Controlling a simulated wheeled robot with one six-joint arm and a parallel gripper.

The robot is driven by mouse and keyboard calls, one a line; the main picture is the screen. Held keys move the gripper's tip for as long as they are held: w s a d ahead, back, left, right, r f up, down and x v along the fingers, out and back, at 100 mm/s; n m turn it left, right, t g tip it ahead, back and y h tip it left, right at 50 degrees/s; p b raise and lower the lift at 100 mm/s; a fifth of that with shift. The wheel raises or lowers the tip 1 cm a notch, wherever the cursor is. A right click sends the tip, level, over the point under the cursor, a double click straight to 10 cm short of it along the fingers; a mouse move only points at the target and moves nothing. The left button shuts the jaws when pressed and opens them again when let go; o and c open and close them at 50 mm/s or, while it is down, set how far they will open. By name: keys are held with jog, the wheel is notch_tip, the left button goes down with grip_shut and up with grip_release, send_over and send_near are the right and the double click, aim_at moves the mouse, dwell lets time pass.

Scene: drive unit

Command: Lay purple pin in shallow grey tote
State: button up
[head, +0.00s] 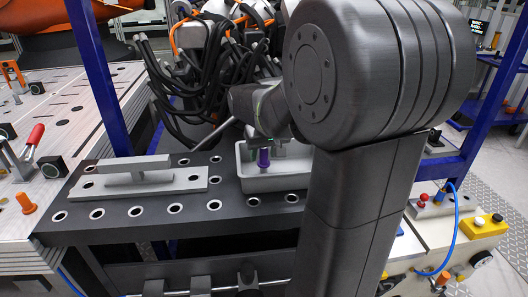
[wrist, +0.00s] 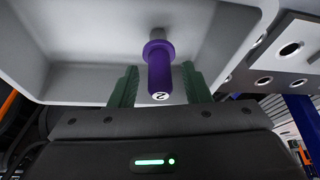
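The shallow grey tote (head: 279,184) sits on the dark perforated bench in the head view, partly hidden behind my arm. Its pale inside and rim fill the upper part of the wrist view (wrist: 90,50). The purple pin (head: 263,159) shows inside the tote's outline in the head view. In the wrist view the pin (wrist: 160,72) has a collar, a greyish far end and a marked near end. My gripper (wrist: 159,70) has its green fingers on either side of the pin, with a visible gap at each side. Whether the pin touches the tote floor is unclear.
A grey plate with a raised handle-like bar (head: 138,182) lies left of the tote. Blue posts (head: 97,75) rise at the bench's left and right. Dark cables (head: 190,85) hang behind the tote. A red-handled clamp (head: 33,140) stands on the left table.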

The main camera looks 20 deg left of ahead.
jog(key=v, duration=1.2)
jog(key=shift+r, duration=0.2)
